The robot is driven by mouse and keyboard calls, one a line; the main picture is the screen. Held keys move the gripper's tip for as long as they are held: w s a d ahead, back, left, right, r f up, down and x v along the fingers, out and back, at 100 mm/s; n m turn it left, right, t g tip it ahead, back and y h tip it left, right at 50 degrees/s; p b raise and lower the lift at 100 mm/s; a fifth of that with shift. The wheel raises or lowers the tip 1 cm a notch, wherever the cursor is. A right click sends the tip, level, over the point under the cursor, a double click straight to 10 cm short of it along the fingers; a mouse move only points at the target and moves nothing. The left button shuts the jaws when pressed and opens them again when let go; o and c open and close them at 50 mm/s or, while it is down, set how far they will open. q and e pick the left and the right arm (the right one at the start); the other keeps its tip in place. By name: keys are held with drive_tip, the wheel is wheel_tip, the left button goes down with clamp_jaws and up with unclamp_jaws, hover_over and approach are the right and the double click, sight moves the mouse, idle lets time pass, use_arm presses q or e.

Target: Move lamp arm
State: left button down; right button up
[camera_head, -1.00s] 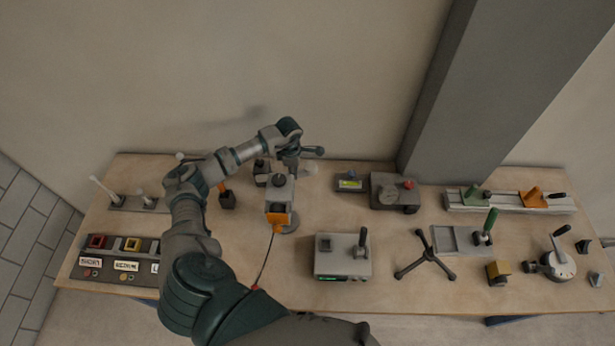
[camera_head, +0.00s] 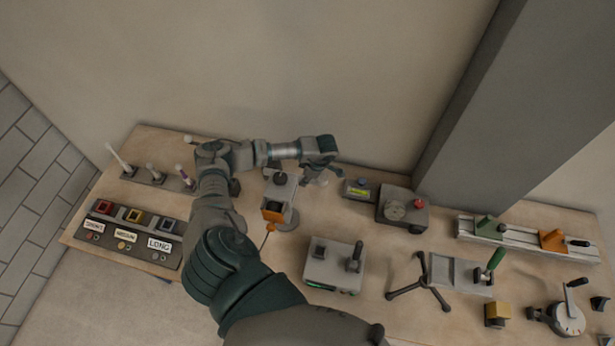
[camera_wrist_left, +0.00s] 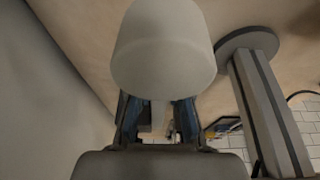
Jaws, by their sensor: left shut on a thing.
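The lamp's grey post (camera_head: 280,187) rises from a round base (camera_head: 290,222) near the middle of the bench, with an orange part (camera_head: 272,210) low on it. In the left wrist view, the post (camera_wrist_left: 264,110) and its disc base stand to the right. My left gripper (camera_head: 322,172) is right of the post's top, near the wall. It is shut on a pale cylindrical lamp end (camera_wrist_left: 162,50), which fills the space ahead of the fingers (camera_wrist_left: 158,118). The joint between this end and the lamp arm is hidden. My right gripper is out of view.
A grey box with a lever (camera_head: 333,266) stands in front. Upright pegs (camera_head: 154,172) and a labelled tray (camera_head: 130,232) are at the left. A grey pillar (camera_head: 470,100) rises behind.

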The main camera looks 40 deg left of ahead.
use_arm(q)
drive_tip(key=shift+s+a+f, duration=0.1)
drive_tip(key=shift+s+f, duration=0.1)
drive_tip(key=shift+f, duration=0.15)
drive_tip(key=c, duration=1.2)
unclamp_jaws()
drive_tip(key=shift+o, duration=0.6)
drive_tip(key=shift+w, duration=0.1)
drive_tip(key=shift+a+r, duration=0.1)
drive_tip(key=shift+a, duration=0.1)
drive_tip(key=v, duration=1.1)
drive_tip(key=shift+w+d+r, duration=0.1)
drive_tip(key=shift+w+r, duration=0.15)
drive_tip(key=shift+r, duration=0.1)
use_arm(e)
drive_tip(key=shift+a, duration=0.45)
use_arm(q)
drive_tip(key=shift+f, duration=0.1)
